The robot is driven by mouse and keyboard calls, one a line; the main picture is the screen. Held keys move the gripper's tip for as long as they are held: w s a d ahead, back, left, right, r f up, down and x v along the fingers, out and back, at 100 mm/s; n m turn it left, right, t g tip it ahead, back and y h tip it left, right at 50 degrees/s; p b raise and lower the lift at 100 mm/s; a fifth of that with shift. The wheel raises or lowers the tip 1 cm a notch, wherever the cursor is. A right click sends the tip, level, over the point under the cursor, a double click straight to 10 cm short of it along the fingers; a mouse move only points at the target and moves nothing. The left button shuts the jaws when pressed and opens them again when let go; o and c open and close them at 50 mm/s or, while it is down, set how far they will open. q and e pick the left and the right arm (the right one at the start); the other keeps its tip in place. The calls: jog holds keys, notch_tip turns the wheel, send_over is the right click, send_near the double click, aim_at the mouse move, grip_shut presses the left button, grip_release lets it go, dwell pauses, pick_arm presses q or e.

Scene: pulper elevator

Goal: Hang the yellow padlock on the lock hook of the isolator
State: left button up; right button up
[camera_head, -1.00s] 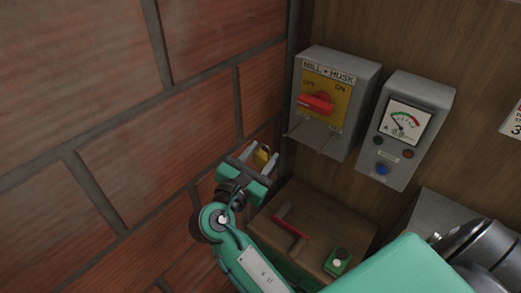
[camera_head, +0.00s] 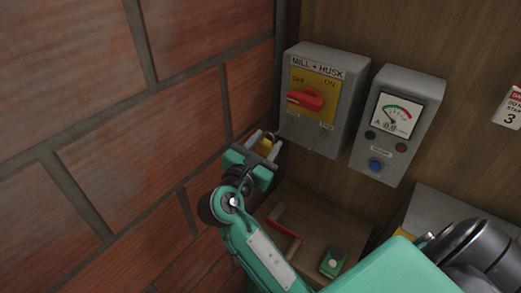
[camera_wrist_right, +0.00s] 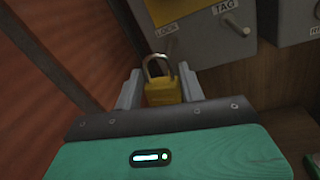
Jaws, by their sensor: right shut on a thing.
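The yellow padlock (camera_wrist_right: 163,90) is between the fingers of my right gripper (camera_head: 264,144), which is shut on it. Its grey shackle points up, and in the wrist view one leg seems free of the body. The isolator (camera_head: 322,99) is a grey box marked MILL + HUSK, with a yellow plate and a red handle (camera_head: 305,99) turned toward OFF. Hooks marked LOCK (camera_wrist_right: 166,31) and TAG (camera_wrist_right: 236,24) stick out along its lower edge. The padlock is below and left of the LOCK hook, apart from it. My left gripper is not in view.
A brick wall (camera_head: 160,120) stands close on the left. A meter box (camera_head: 397,124) is right of the isolator. Below is a wooden shelf (camera_head: 318,215) with a red-handled thing (camera_head: 284,238) and a green thing (camera_head: 333,262).

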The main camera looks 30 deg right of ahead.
jog(key=shift+w+d+f+b, duration=0.1)
jog(key=shift+w+d+b, duration=0.15)
jog(key=shift+d+b, duration=0.25)
jog(key=shift+w+d+f+b, duration=0.1)
jog(key=shift+w+d+b, duration=0.15)
jog(key=shift+d, duration=0.45)
jog(key=shift+w+d+f+p, duration=0.25)
jog(key=shift+d+f+p, duration=0.05)
jog(key=shift+d+p, duration=0.45)
jog(key=shift+f, duration=0.1)
jog(key=o, duration=1.1)
jog(key=shift+a, duration=0.15)
